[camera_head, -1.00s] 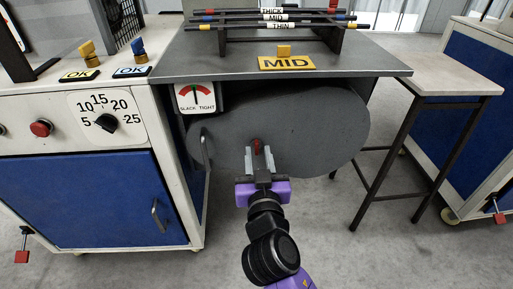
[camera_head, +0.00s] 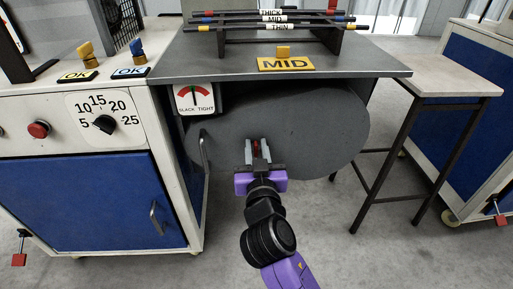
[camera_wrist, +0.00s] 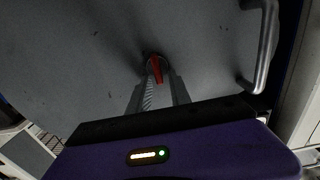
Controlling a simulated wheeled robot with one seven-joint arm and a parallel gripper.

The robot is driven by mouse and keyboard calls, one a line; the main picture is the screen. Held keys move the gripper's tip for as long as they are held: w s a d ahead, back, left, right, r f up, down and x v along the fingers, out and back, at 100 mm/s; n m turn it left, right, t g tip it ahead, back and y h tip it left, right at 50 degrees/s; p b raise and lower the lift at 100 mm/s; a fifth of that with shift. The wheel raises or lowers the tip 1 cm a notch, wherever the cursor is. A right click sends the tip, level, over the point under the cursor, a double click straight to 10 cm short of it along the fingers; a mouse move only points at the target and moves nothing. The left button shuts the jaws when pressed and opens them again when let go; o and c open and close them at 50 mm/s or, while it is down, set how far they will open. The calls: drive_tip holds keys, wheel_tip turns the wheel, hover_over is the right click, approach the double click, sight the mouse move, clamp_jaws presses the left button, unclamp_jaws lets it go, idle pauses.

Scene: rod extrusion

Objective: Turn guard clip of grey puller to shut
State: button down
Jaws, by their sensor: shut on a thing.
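The grey puller (camera_head: 310,125) is a large rounded grey body under the grey tabletop. Its small red guard clip (camera_head: 256,146) sits on the front face. My gripper (camera_head: 258,150) reaches it from below, and its fingers are shut on the clip. In the wrist view the red clip (camera_wrist: 156,68) shows as a narrow strip between the two fingertips (camera_wrist: 157,78), against the grey face. The fingers hide part of the clip, so its exact angle is hard to tell.
A metal handle (camera_head: 204,150) stands out at the puller's left side; it also shows in the wrist view (camera_wrist: 262,50). A slack/tight gauge (camera_head: 195,98) hangs above. A blue-doored cabinet (camera_head: 90,195) is at left, a side table (camera_head: 450,80) at right.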

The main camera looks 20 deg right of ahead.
drive_tip(key=shift+n, duration=0.3)
drive_tip(key=n+p, duration=0.1)
drive_tip(key=n, duration=0.1)
drive_tip(key=n+p, duration=0.1)
drive_tip(key=n, duration=0.1)
drive_tip(key=shift+w+a+p, duration=0.1)
drive_tip(key=shift+a+p, duration=0.2)
drive_tip(key=shift+a, duration=0.05)
drive_tip(key=shift+w+a+f+n+p, duration=0.25)
drive_tip(key=shift+n+p, duration=0.7)
drive_tip(key=shift+n, duration=1.25)
drive_tip(key=shift+s+a+f+n+p, duration=0.15)
drive_tip(key=shift+f+n+p, duration=0.25)
drive_tip(key=shift+n+p, duration=1.2)
drive_tip(key=shift+w+a+f+n+p, duration=0.1)
drive_tip(key=shift+f+n+p, duration=0.2)
drive_tip(key=shift+n, duration=2.5)
drive_tip(key=shift+f, duration=0.1)
drive_tip(key=c, duration=1.5)
unclamp_jaws()
